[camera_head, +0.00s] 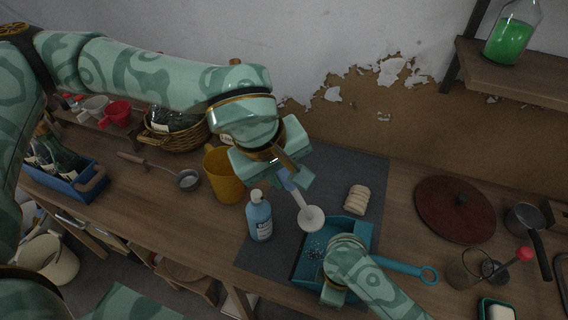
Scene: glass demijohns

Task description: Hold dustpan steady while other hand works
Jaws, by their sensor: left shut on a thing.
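A teal dustpan (364,234) lies on the dark mat, with small grey debris in its tray and a handle ending in a ring to the right. My right gripper (334,292) is over the dustpan's lower part. My own arm hides much of that gripper and part of the pan, so its grip is unclear.
A cream ribbed object (356,199) lies on the dark mat (350,159). A brown round lid (455,209) and a pan (526,222) are at right.

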